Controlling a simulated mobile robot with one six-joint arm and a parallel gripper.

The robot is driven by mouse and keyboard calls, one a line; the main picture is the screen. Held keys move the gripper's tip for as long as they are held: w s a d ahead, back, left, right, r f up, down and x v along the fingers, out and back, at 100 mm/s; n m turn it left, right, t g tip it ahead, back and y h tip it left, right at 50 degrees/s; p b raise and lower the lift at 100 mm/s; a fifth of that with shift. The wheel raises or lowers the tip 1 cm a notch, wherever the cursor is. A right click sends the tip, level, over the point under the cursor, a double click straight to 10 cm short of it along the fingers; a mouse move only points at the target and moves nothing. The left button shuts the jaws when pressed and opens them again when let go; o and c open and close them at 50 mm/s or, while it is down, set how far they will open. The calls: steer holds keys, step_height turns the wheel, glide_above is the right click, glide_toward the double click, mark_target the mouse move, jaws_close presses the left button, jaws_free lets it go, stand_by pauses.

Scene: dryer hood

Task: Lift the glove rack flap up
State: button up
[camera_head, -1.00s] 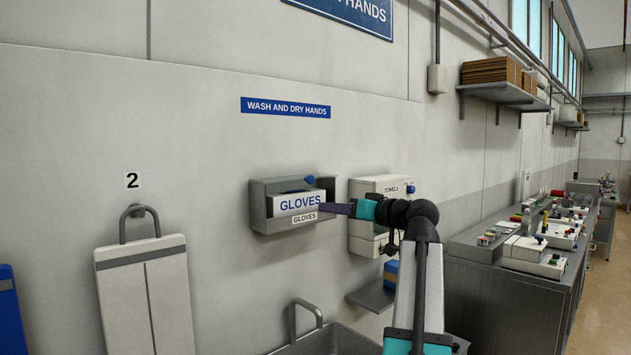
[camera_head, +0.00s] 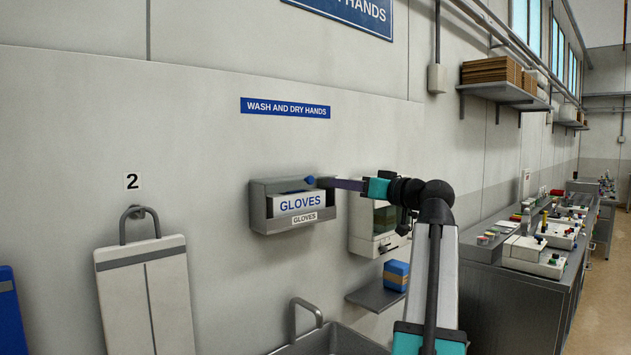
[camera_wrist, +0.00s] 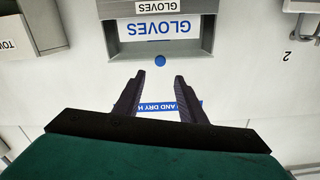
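The grey glove rack (camera_head: 258,212) is fixed to the wall and holds a white box marked GLOVES (camera_head: 300,202). A round blue knob (camera_head: 310,181) sits at the rack's upper right edge. I cannot clearly make out the flap apart from the rack. My gripper (camera_head: 328,183) reaches in from the right at knob height. In the wrist view, which is upside down, my gripper (camera_wrist: 160,77) is open and empty. The knob (camera_wrist: 160,60) lies just past the fingertips, in line with the gap between them. The rack (camera_wrist: 160,48) is beyond it.
A towel dispenser (camera_head: 361,232) hangs right of the rack, partly behind my arm. Below it a small shelf (camera_head: 372,299) holds a blue box (camera_head: 396,275). A sink (camera_head: 335,340) is below. A board (camera_head: 170,300) hangs at left.

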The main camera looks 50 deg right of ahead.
mark_target(312, 180)
steer(key=w+p, duration=0.1)
steer(key=w, duration=0.3)
steer(key=w+p, duration=0.1)
steer(key=w, duration=0.3)
steer(key=w+d+p, duration=0.1)
steer(key=w, duration=0.3)
steer(key=shift+w, duration=0.15)
steer(key=shift+c, duration=0.2)
jaws_close()
